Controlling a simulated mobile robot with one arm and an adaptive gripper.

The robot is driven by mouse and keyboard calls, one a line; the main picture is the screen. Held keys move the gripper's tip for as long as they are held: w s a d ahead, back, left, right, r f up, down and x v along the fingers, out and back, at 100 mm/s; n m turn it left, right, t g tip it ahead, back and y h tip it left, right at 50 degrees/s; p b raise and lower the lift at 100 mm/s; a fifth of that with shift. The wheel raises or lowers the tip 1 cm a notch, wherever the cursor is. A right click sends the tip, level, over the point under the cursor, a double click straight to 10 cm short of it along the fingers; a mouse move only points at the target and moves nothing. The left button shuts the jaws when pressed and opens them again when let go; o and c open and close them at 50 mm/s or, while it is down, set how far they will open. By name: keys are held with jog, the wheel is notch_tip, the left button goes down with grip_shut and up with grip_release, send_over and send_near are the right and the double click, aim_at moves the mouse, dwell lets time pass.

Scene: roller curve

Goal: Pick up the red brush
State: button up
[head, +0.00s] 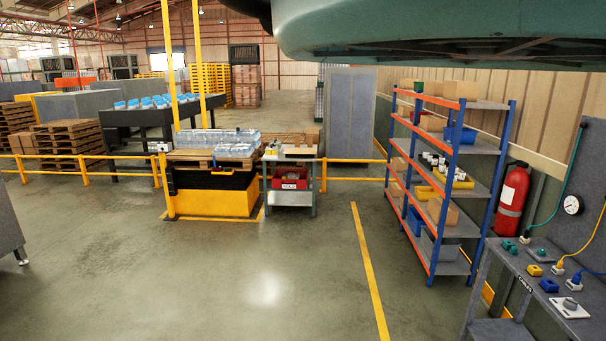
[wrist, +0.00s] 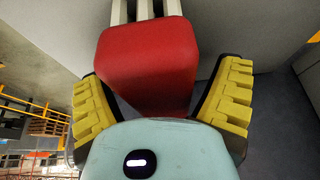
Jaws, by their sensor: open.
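In the head view, a small grey cart (head: 292,160) stands in the middle distance. Small items lie on its top, too small to tell apart, and a red tools box (head: 290,183) sits below. My gripper is not visible in the head view.
A blue-and-orange shelf rack (head: 479,150) with boxes and bins stands at right. A workbench (head: 530,283) with small fittings is at near right, near a red extinguisher (head: 512,199). Yellow railings (head: 82,169) run at left. The floor ahead is clear.

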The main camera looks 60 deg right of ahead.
jog(key=c, duration=1.3)
jog(key=shift+r+p, duration=0.1)
jog(key=shift+p, duration=0.2)
